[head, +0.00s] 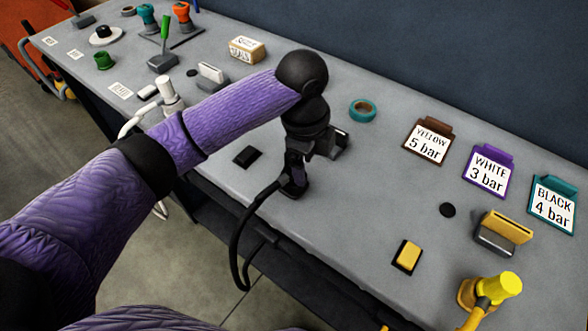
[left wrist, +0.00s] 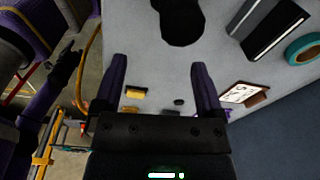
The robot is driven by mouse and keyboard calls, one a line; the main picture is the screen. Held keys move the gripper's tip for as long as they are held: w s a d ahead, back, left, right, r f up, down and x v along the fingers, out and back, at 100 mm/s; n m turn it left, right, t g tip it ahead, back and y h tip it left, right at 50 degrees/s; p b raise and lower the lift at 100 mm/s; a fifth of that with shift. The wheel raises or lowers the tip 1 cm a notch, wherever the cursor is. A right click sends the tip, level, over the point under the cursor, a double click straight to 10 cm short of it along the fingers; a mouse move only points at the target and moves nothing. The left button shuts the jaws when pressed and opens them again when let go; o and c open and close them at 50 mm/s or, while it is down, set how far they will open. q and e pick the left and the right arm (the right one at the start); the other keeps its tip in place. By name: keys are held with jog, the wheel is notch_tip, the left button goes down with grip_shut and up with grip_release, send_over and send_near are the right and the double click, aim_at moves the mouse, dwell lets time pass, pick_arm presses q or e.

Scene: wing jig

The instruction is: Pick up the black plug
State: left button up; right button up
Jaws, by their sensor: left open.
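The black plug (head: 295,184) stands near the front edge of the grey bench, with its black hose (head: 243,228) looping down over the edge. My left gripper (head: 299,158) is just above it in the head view, pointing down, and partly hides it. In the left wrist view my left gripper (left wrist: 162,62) is open with nothing between its fingers. A black shape, seemingly the plug (left wrist: 181,20), lies beyond the fingertips, a little right of the middle. It looks apart from the fingers.
A grey holder with a dark plate (head: 333,143) stands close right of the gripper, with a teal ring (head: 362,110) behind. A black block (head: 247,156) lies left. Pressure cards (head: 428,146), a yellow plug (head: 500,287) and a yellow block (head: 407,257) are right. A white plug (head: 168,91) is left.

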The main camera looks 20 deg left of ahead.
aim_at(287, 176)
pick_arm(q)
jog(key=shift+m+y, duration=0.4)
jog(key=shift+y, duration=0.1)
jog(key=w+a+r, duration=0.1)
jog(key=a+r, duration=0.1)
jog(key=r, duration=0.1)
jog(key=w+a+r, duration=0.1)
jog(key=shift+w+a+r, duration=0.15)
jog(key=shift+w+r, duration=0.15)
jog(key=shift+r, duration=0.05)
jog(key=shift+w+a, duration=0.1)
jog(key=shift+a, duration=0.1)
jog(key=f+b, duration=0.1)
jog(key=f, duration=0.2)
jog(key=f+b, duration=0.1)
jog(key=f, duration=0.2)
jog(key=s+f, duration=0.1)
jog(key=f, duration=0.2)
jog(key=shift+d+f+b, duration=0.25)
jog(key=shift+b, duration=0.15)
jog(key=shift+c, duration=0.3)
